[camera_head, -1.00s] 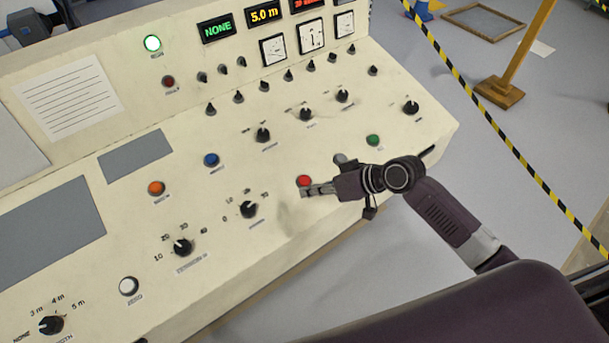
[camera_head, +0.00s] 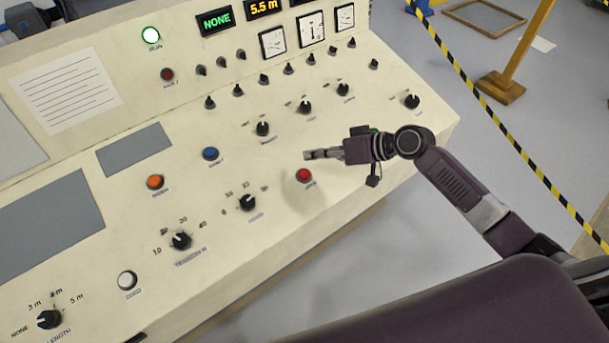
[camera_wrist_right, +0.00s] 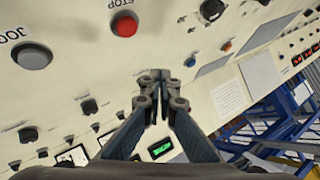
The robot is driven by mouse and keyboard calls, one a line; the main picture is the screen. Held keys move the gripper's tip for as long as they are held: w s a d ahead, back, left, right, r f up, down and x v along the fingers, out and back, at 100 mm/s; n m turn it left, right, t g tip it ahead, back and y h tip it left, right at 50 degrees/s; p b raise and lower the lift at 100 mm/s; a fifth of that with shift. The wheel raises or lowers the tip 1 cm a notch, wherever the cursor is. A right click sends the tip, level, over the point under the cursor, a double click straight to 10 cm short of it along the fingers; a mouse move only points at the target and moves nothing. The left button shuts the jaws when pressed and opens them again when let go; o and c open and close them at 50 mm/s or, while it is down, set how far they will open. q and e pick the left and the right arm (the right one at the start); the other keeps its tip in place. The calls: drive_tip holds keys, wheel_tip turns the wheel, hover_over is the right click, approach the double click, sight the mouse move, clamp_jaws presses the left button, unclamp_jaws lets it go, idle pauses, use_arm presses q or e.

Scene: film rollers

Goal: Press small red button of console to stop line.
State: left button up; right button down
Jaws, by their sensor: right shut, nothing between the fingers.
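The console (camera_head: 100,155) is a cream sloped panel. Its small red button (camera_head: 304,175) sits near the front edge, right of centre. It also shows in the right wrist view (camera_wrist_right: 124,25), with the label STOP beside it. My right gripper (camera_head: 308,154) is shut and empty. Its fingertips show just above the red button in the head picture. In the right wrist view the closed fingertips (camera_wrist_right: 160,76) are below and right of the button, visibly apart from it. My left gripper is not in view.
Orange (camera_head: 155,182), blue (camera_head: 210,154) and white (camera_head: 127,280) buttons and several black knobs surround the area. Striped tape (camera_head: 490,120) runs along the right.

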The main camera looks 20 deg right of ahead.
sight(309, 176)
use_arm(q)
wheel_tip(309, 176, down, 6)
drive_tip(key=b, duration=0.5)
use_arm(e)
drive_tip(key=f, duration=0.2)
drive_tip(key=w+f, duration=0.1)
drive_tip(key=f, duration=0.4)
drive_tip(key=shift+w+a, duration=0.3)
drive_tip(key=shift+w, duration=0.05)
use_arm(q)
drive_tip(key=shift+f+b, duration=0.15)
drive_tip(key=shift+b, duration=0.15)
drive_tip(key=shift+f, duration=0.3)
use_arm(e)
drive_tip(key=shift+f, duration=0.35)
